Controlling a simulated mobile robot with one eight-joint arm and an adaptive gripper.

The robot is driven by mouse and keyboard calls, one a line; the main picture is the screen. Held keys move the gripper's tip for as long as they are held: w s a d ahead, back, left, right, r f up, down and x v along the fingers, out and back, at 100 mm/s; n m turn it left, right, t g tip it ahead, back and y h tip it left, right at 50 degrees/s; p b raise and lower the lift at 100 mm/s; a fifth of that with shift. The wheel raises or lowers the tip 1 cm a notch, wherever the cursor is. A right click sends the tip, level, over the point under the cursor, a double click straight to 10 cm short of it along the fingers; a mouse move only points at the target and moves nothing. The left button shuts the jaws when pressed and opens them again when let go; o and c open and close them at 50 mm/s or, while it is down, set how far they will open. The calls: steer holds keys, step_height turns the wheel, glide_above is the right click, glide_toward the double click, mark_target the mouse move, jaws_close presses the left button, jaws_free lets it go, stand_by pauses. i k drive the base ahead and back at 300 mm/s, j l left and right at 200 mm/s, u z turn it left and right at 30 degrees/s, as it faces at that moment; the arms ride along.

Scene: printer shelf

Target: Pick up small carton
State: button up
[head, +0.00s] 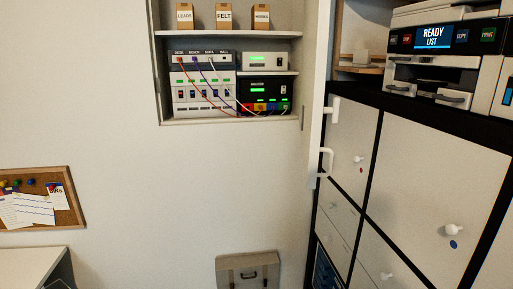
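Three small brown cartons with white labels stand upright on the upper shelf of the wall recess. The left carton (185,17) is labelled LEADS. The middle carton (224,17) is labelled FELT. The right carton (261,17) has a label too small to read surely. They stand apart from each other. The top edges of the cartons are near the top of the view. My gripper is not in view.
Below the cartons is a switch panel (203,88) with coloured cables and a black device (264,88). An open white door (317,100) stands at the recess's right. Cabinets (435,185) and a printer (445,50) fill the right. A corkboard (68,195) hangs left.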

mark_target(223, 15)
steer(key=i+j+u, duration=0.55)
steer(key=i, duration=0.25)
steer(key=i+j+u, duration=0.3)
steer(key=i, duration=0.1)
